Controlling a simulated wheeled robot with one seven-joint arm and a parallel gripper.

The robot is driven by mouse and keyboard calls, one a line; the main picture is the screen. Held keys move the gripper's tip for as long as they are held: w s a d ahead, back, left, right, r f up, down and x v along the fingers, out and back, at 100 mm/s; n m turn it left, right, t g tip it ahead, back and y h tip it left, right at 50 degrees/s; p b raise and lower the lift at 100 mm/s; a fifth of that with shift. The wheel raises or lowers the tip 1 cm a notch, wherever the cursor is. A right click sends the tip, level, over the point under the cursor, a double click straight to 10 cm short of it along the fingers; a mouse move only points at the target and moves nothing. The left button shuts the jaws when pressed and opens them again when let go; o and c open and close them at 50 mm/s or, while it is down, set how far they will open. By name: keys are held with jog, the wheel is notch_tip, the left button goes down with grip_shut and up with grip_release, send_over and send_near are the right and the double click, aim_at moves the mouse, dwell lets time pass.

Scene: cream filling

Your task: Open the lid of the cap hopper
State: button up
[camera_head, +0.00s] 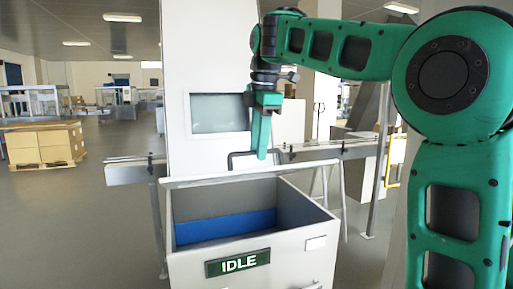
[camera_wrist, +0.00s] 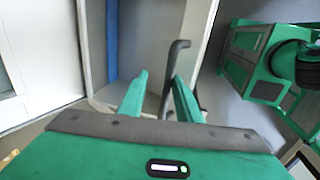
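The cap hopper (camera_head: 290,262) is a pale box with a green-lit IDLE sign (camera_head: 238,263) on its front. Its inside shows, with a blue area low down. A thin pale edge (camera_head: 215,178) runs along its back; I cannot tell surely whether this is the lid. A dark bent handle (camera_head: 236,155) stands at that edge, and also shows in the wrist view (camera_wrist: 176,62). My gripper (camera_head: 262,155) points down at the handle. In the wrist view its green fingers (camera_wrist: 160,82) are apart, and the handle appears between them, close to the right finger. Contact is unclear.
A white column with a screen (camera_head: 219,113) stands behind the hopper. A conveyor rail (camera_head: 128,172) runs behind it on both sides. Boxes on a pallet (camera_head: 45,143) stand far left. The floor at left (camera_head: 90,230) is clear.

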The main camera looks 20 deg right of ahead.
jog(key=shift+s+d+r, duration=0.25)
jog(key=shift+s+r, duration=0.05)
jog(key=shift+r, duration=0.3)
jog(key=shift+w+r, duration=0.1)
jog(key=shift+r, duration=1.05)
notch_tip(320, 180, up, 10)
jog(key=w, duration=0.1)
jog(key=shift+w+a+f, duration=0.15)
jog(key=shift+w+f, duration=0.05)
jog(key=shift+w, duration=0.15)
jog(key=shift+f, duration=0.1)
dwell(0.4)
